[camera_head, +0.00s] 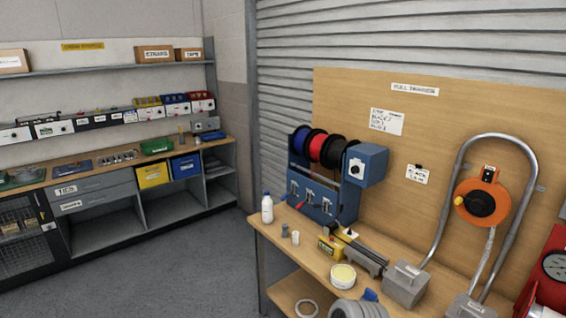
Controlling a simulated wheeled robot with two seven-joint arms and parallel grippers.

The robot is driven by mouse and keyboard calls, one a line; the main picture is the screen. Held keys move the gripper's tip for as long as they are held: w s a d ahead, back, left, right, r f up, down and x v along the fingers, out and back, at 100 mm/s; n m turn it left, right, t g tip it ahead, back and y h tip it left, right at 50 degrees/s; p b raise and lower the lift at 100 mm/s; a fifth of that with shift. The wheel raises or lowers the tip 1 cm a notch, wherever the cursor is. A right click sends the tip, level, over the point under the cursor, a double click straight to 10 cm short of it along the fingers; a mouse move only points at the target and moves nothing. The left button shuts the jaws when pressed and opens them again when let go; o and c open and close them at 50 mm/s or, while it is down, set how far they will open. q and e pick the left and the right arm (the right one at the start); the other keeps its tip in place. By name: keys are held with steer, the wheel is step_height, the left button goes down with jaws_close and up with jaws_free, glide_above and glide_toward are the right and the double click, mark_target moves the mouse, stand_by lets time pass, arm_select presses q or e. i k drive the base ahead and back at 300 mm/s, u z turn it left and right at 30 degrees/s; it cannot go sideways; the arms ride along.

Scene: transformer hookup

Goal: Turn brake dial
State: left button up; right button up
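A blue box (370,164) is fixed to the right end of the blue wire-reel rack (340,208) on the wooden bench. Its left face carries a white plate with a small dark dial (355,168), which looks like the brake dial; its setting is too small to read. The rack holds a blue reel (301,139), a red reel (316,144) and a black reel (334,151). Neither of my grippers shows in the head view, and nothing touches the dial.
A white bottle (267,208), a yellow-and-black tool (330,243), a round tub (343,276) and a grey block (405,284) stand on the bench before the rack. An orange reel (483,203) and bent metal pipe stand right. Floor (170,270) left of the bench is clear.

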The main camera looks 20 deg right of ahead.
mark_target(355, 170)
steer(key=z, duration=0.1)
steer(key=i, duration=1.15)
steer(key=z, duration=0.6)
